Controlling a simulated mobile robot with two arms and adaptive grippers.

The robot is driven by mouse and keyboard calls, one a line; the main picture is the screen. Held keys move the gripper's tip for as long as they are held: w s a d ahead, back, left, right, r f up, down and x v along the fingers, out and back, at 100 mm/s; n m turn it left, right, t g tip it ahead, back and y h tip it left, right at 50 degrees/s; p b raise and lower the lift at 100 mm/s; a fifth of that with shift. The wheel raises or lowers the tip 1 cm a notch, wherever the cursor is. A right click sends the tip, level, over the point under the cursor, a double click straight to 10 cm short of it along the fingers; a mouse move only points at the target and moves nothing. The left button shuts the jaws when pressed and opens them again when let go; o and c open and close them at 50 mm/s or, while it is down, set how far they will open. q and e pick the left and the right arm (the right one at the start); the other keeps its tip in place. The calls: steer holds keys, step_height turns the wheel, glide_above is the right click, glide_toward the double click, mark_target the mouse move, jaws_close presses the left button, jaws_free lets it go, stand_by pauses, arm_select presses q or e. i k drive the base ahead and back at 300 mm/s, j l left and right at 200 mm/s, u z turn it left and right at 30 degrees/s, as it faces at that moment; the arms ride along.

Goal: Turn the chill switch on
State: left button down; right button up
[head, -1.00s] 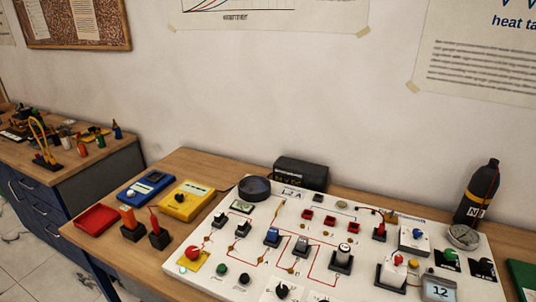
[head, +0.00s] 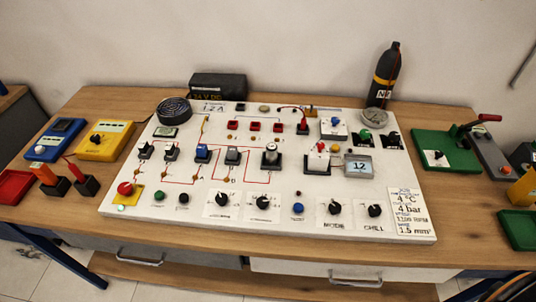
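The chill switch (head: 375,210) is a black rotary knob on a white plate near the right front of the white panel (head: 300,232). The word CHILL is printed below it. Its pointer is too small to read surely. A similar black knob, the mode switch (head: 335,207), sits just left of it. At the bottom right corner a dark piece of what looks like my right gripper (head: 520,288) shows, cut off by the frame and well away from the switch. Its fingers cannot be made out. My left gripper is not in view.
A square display (head: 359,166) reading 12 stands behind the chill switch. A label card (head: 409,212) lies to its right. A black bottle (head: 384,75) stands at the back. A green clamp base (head: 446,152) is on the right. The space above the panel's front is clear.

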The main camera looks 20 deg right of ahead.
mark_target(374, 210)
steer(key=z, duration=1.45)
